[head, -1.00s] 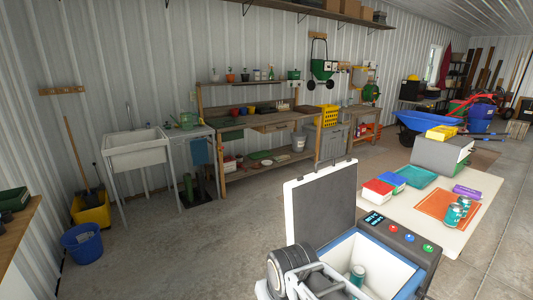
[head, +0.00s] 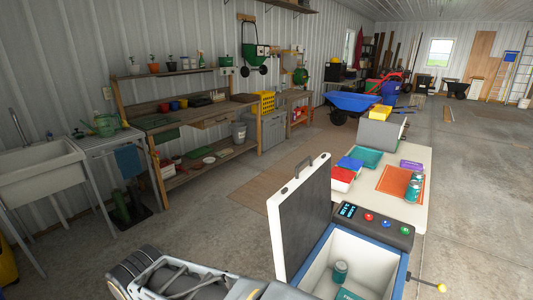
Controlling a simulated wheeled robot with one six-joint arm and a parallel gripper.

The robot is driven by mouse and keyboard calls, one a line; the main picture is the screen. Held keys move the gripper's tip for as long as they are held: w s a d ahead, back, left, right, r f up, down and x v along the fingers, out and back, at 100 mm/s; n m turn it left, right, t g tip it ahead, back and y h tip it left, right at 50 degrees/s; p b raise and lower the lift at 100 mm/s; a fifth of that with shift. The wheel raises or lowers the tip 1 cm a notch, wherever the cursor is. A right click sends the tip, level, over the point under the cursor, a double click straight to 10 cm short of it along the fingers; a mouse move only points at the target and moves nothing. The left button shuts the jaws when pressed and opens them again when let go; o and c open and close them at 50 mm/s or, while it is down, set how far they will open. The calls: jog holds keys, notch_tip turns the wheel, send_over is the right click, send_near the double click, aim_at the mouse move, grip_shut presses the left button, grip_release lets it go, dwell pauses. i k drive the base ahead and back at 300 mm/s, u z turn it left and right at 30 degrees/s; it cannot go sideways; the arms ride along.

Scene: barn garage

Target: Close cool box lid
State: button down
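The cool box (head: 398,257) stands at the bottom right of the head view, with its top open. Its lid (head: 301,228) stands raised, nearly upright, at the left side of the opening. The lid has a dark inner face, a white edge and a handle on its top edge. My arm crosses the bottom left, left of and below the lid. My gripper is not visible, so its opening cannot be seen.
A control panel with a display (head: 348,210) and coloured buttons sits on the box's back rim. A rod with a yellow knob (head: 441,287) sticks out at its right. A cream table (head: 404,210) behind holds boxes, cans and trays. Open floor lies left and right.

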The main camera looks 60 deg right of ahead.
aim_at(300, 212)
jog(key=z, duration=0.3)
jog(key=i, duration=1.1)
jog(key=z, duration=1.2)
jog(key=i, duration=0.55)
jog(key=z, duration=0.5)
